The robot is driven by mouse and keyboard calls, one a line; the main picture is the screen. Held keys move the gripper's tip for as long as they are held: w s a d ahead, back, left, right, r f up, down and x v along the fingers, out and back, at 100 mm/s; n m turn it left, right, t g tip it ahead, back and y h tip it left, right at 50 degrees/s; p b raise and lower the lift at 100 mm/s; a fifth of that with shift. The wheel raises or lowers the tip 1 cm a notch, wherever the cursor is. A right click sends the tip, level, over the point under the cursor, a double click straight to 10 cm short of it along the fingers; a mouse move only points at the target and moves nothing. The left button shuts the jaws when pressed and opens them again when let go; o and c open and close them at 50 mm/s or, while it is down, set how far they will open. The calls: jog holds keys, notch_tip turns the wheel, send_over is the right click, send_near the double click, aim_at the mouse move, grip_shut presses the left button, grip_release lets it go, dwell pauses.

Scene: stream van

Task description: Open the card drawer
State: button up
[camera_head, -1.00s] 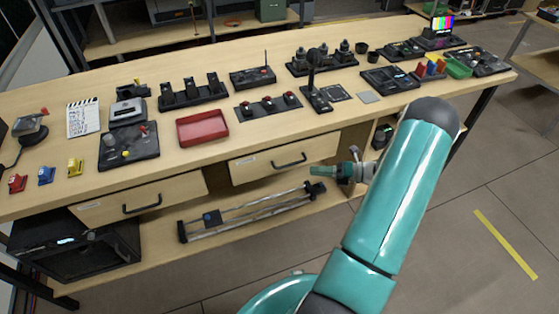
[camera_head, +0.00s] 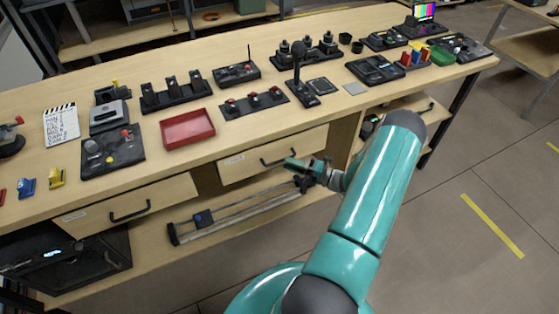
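Two wooden drawers hang under the table top. The left drawer (camera_head: 85,215) has a dark bar handle (camera_head: 130,211). The right drawer (camera_head: 240,168) has a similar handle (camera_head: 280,158). Each bears a small pale label, too small to read, so I cannot tell which is the card drawer. Both fronts look closed or nearly so. My gripper (camera_head: 299,171) is in front of the right drawer's lower right part, close to the right end of its handle. I cannot tell whether it touches the handle. Its fingers are small and partly hidden, and nothing is visibly held.
The table top (camera_head: 215,180) carries a red tray (camera_head: 187,128), a clapperboard (camera_head: 61,124), control panels and a microphone (camera_head: 298,60). A slider rail (camera_head: 235,215) lies on the lower shelf, below my gripper. A black box (camera_head: 70,265) stands at lower left. Floor at right is clear.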

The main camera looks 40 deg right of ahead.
aim_at(280, 161)
jog(key=shift+x, duration=2.25)
jog(key=shift+f, duration=0.1)
grip_shut()
